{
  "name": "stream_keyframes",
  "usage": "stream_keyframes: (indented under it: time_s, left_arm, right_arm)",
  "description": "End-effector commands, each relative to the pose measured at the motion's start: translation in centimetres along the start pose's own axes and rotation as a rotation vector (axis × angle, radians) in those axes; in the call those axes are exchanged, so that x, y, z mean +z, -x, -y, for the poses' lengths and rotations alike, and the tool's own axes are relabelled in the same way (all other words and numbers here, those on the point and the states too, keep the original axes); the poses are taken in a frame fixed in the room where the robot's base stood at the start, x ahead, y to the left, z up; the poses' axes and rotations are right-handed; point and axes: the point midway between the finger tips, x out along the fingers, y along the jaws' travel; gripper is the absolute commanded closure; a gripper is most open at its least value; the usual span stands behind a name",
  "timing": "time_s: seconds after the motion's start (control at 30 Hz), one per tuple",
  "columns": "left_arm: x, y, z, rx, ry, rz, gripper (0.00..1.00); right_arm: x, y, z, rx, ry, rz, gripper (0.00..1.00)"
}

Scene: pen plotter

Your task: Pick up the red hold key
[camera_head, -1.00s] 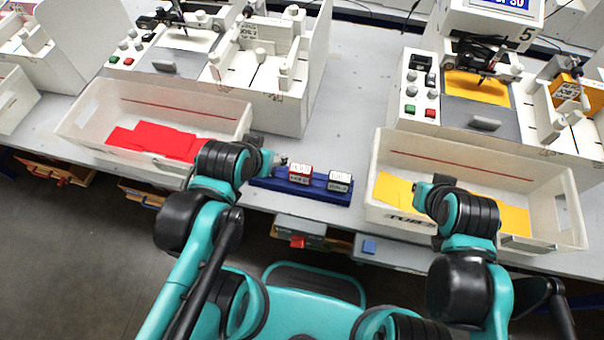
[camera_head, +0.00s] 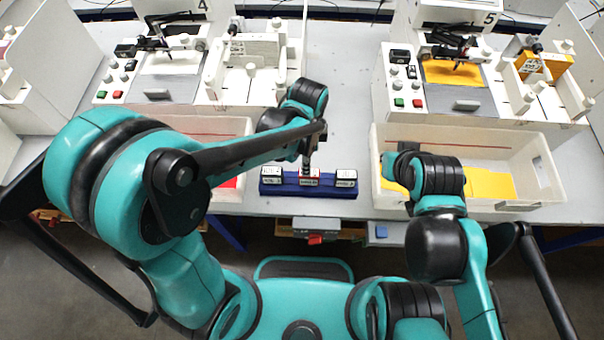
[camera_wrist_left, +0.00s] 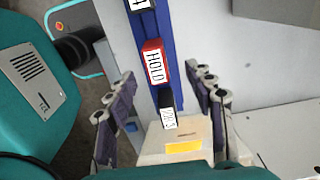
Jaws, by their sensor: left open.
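The red hold key (camera_head: 310,178) sits in the middle of a blue rack (camera_head: 272,188), with a black-and-white key (camera_head: 272,172) to its left and another (camera_head: 346,174) to its right. My left gripper (camera_head: 307,168) points down just over the red key. In the left wrist view my left gripper (camera_wrist_left: 160,76) is open and empty, with its fingers on either side of the rack, and the red hold key (camera_wrist_left: 154,62) lies between and a little beyond the fingertips, labelled HOLD. My right arm is over the right bin; its gripper fingers are hidden.
A white bin (camera_head: 560,150) with yellow sheets is to the right of the rack. Another bin (camera_head: 238,125) with red sheets is at the left, mostly behind my left arm. Plotter stations 4 (camera_head: 168,62) and 5 (camera_head: 465,68) stand behind.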

Motion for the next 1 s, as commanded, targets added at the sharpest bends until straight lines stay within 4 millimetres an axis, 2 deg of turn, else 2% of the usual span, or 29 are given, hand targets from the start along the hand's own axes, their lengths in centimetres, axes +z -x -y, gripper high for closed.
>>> stream_keyframes:
  time_s: [0.5,0.63,0.83,0.87,1.0]
  left_arm:
    - [-0.8,-6.9,-0.8,0.001,-0.003,0.000,0.47]
    - [-0.8,-7.7,-0.8,0.001,-0.002,0.000,0.47]
    - [-0.8,-7.6,-0.8,0.001,-0.002,0.000,0.47]
    - [-0.8,-7.6,-0.8,0.001,-0.002,0.000,0.49]
    - [-0.8,-7.6,-0.8,0.000,-0.002,0.000,0.86]
  right_arm:
    - [1.8,-2.5,0.0,0.000,0.000,0.000,1.00]
    - [1.9,-2.7,0.0,0.000,0.000,0.000,1.00]
    - [1.9,-2.6,0.0,0.000,0.000,0.000,1.00]
    - [1.9,-2.6,0.0,0.000,0.000,0.000,1.00]
    - [1.9,-2.6,0.0,0.000,0.000,0.000,1.00]
